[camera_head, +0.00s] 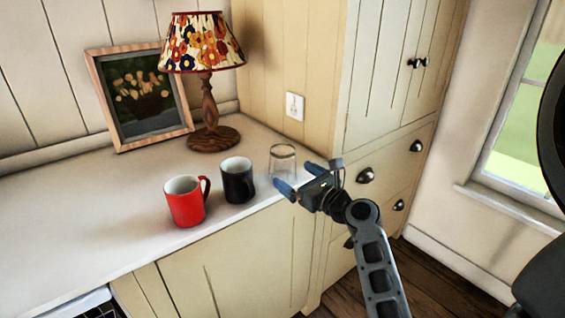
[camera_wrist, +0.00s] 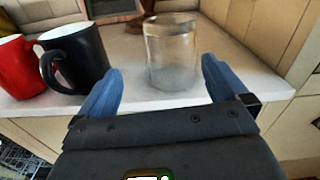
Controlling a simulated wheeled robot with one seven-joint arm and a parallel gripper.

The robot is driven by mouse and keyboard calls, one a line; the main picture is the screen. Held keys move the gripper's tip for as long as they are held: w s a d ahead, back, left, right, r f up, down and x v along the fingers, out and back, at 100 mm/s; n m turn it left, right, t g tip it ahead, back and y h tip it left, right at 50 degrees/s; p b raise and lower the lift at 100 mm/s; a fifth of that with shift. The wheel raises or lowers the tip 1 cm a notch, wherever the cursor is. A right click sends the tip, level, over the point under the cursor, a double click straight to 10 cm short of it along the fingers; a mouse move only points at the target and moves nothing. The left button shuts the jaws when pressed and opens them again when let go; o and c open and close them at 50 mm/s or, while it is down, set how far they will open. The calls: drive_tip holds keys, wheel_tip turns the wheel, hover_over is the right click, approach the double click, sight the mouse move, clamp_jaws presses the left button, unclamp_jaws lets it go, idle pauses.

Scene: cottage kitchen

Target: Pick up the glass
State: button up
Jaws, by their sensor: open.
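The clear glass (camera_head: 283,162) stands upright on the white counter near its right end, just right of the dark mug. In the wrist view the glass (camera_wrist: 172,55) stands ahead of my gripper, centred between the fingers. My gripper (camera_head: 297,178) is open and empty, with its two blue fingertips just in front of the glass at the counter's front edge. In the wrist view the fingers (camera_wrist: 163,84) are spread wider than the glass, which looks to be slightly beyond the tips. I cannot tell whether anything touches.
A black mug (camera_head: 238,179) stands close left of the glass, and a red mug (camera_head: 186,201) is further left. Behind are a flowered lamp (camera_head: 207,88) and a framed picture (camera_head: 141,97). A tall cream cupboard (camera_head: 389,65) bounds the counter (camera_head: 75,215) on the right.

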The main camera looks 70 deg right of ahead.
sight(291, 161)
drive_tip(key=shift+s+d+r+m, duration=0.1)
drive_tip(key=shift+d+r+m, duration=0.2)
drive_tip(key=shift+d, duration=0.25)
drive_tip(key=shift+s+d+r+m, duration=0.1)
drive_tip(key=shift+d+r+m, duration=0.15)
drive_tip(key=shift+d, duration=0.25)
drive_tip(key=x, duration=0.2)
drive_tip(key=p+x, duration=0.1)
drive_tip(key=x, duration=0.1)
drive_tip(key=r+x, duration=0.1)
drive_tip(key=x, duration=0.1)
drive_tip(key=shift+w, duration=0.4)
drive_tip(key=shift+w+d, duration=0.2)
drive_tip(key=shift+w, duration=0.2)
drive_tip(key=c, duration=1.2)
drive_tip(key=shift+r, duration=0.1)
drive_tip(key=shift+c, duration=0.2)
